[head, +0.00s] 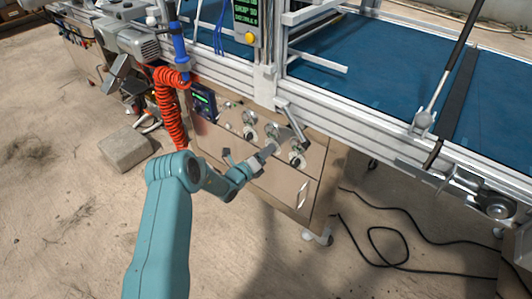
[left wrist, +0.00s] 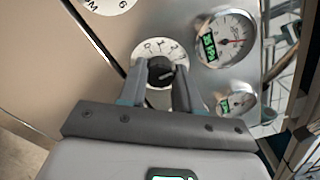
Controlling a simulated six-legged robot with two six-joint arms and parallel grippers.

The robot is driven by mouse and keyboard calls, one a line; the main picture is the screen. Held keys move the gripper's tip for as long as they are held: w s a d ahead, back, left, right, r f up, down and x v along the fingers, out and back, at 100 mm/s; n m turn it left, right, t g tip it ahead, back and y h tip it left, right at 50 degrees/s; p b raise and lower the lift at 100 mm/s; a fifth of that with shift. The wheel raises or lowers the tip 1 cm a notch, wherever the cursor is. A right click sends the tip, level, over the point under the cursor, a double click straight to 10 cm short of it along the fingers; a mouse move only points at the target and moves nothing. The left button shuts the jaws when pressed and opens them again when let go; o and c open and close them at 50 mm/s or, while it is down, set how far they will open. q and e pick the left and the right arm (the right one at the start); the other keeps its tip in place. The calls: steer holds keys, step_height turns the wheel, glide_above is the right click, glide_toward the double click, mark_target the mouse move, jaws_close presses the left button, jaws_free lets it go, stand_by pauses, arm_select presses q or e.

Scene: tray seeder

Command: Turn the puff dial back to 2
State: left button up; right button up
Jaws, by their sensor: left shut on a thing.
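The puff dial appears to be the black knob (left wrist: 160,70) on a round white number plate in the left wrist view. Small digits run along the plate's upper edge, but I cannot read the setting for sure. My left gripper (left wrist: 160,82) has one finger on each side of the knob and is shut on it. In the head view my left gripper (head: 268,151) reaches the front of the beige control cabinet (head: 285,185) and hides the dial there. My right gripper is in neither view.
Two round gauges (left wrist: 227,38) with green displays sit right of the dial; another white number plate (left wrist: 108,4) is at the top. A blue conveyor belt (head: 365,80) runs above the cabinet. A red coiled hose (head: 168,110) hangs to the left. Black cable (head: 375,240) lies on the floor.

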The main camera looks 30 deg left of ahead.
arm_select(q)
steer(key=n, duration=0.5)
steer(key=shift+f+n, duration=0.15)
steer(key=shift+n, duration=0.15)
stand_by(0.4)
steer(key=o, duration=1)
steer(key=shift+o, duration=0.2)
steer(key=s+a+p, duration=0.1)
steer(key=s+p, duration=0.3)
steer(key=s, duration=1.2)
steer(key=shift+s+a, duration=0.15)
